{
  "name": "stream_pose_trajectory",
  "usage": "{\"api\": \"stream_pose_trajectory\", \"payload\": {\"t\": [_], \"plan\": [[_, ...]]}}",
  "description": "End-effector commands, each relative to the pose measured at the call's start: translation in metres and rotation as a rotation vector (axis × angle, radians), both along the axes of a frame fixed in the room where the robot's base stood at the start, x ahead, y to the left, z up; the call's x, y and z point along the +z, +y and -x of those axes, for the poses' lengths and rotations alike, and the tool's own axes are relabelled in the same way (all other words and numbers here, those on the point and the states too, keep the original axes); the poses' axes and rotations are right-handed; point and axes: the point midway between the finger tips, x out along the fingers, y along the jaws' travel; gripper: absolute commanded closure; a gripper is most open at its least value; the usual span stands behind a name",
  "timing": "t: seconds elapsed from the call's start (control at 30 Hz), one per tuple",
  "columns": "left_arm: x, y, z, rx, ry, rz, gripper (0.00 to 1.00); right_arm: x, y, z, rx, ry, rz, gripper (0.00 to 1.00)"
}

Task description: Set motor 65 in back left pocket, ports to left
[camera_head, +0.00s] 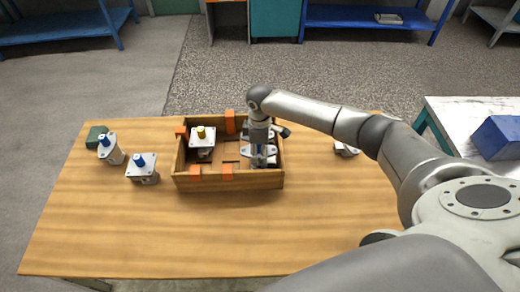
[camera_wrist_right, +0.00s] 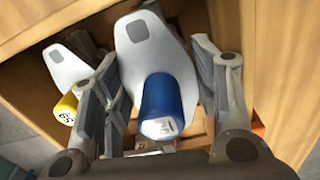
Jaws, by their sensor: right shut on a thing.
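A motor with a yellow cap (camera_head: 201,131) and a pale flange stands in the back left pocket of the wooden box (camera_head: 230,182). The yellow cap also shows at the left of the right wrist view (camera_wrist_right: 66,108), with a number that looks like 65. Which way its ports face I cannot tell. My right gripper (camera_head: 259,156) is down in the right part of the box. In the wrist view its fingers (camera_wrist_right: 165,95) are shut on a motor with a blue cap (camera_wrist_right: 168,105) and a pale flange; its label is not clearly readable. My left gripper is out of view.
Two blue-capped motors (camera_head: 109,149) (camera_head: 141,168) and a dark green block (camera_head: 96,136) stand left of the box. Another motor (camera_head: 345,149) is right of it, partly behind my arm. Orange clips sit on the box walls. The table front is clear.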

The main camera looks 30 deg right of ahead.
Motion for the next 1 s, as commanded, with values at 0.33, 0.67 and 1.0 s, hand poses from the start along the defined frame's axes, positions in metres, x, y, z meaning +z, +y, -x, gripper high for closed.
{"api": "stream_pose_trajectory", "payload": {"t": [0.33,0.67,1.0], "plan": [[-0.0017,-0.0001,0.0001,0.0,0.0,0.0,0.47,-0.0028,0.0005,-0.0015,0.0,-0.004,-0.002,1.0],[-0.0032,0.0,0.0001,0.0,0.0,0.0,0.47,-0.0072,0.0005,-0.0015,-0.001,-0.004,-0.002,1.0],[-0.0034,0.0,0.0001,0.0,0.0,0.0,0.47,-0.0088,0.0001,-0.0008,0.0,-0.002,-0.001,0.2]]}}
